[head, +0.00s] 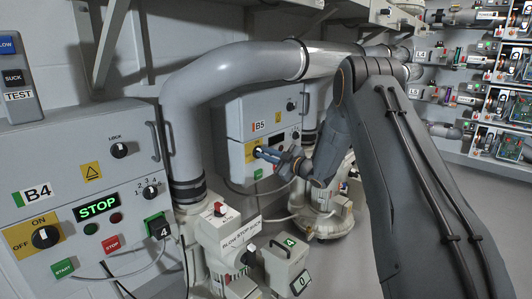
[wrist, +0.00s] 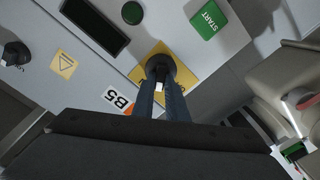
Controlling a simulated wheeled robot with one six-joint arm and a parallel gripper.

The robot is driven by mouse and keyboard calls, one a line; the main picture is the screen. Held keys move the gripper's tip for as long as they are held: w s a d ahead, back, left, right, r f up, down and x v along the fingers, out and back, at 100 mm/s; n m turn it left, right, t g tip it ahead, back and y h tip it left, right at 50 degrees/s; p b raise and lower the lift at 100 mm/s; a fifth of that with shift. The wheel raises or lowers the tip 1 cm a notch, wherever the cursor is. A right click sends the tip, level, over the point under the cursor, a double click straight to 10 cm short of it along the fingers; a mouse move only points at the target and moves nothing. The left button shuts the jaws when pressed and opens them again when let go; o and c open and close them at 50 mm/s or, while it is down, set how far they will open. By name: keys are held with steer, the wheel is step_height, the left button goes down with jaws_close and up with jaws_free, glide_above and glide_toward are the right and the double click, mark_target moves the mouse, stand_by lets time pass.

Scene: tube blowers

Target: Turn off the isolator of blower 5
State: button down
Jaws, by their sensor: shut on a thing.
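The B5 control box (head: 234,122) hangs on the wall in the middle of the head view. Its isolator is a round black knob (wrist: 158,64) on a yellow plate (wrist: 190,52), beside the B5 label (wrist: 118,98) in the wrist view. The yellow plate (head: 250,153) also shows in the head view, partly behind my gripper (head: 266,154). In the wrist view my gripper (wrist: 160,82) is shut on the isolator knob, one finger on each side. The knob's setting and the ON and OFF lettering cannot be read.
The B5 display (wrist: 95,24) looks dark. A green START button (wrist: 209,20) is near the knob. The B4 box (head: 75,205) shows a lit STOP display (head: 97,208) on the left. A large grey pipe (head: 225,75) and a BLOW/STOP/SUCK valve unit (head: 222,232) stand between the boxes.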

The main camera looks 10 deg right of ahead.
steer(key=n, duration=1)
steer(key=shift+s+a+f+p, duration=0.1)
steer(key=shift+s+f+p, duration=0.05)
steer(key=shift+f+p, duration=0.25)
steer(key=shift+n, duration=0.5)
steer(key=c, duration=1.8)
jaws_free()
steer(key=shift+o, duration=0.2)
steer(key=p+v, duration=0.1)
steer(key=v, duration=0.6)
steer(key=shift+s+p, duration=0.3)
steer(key=shift+p, duration=0.1)
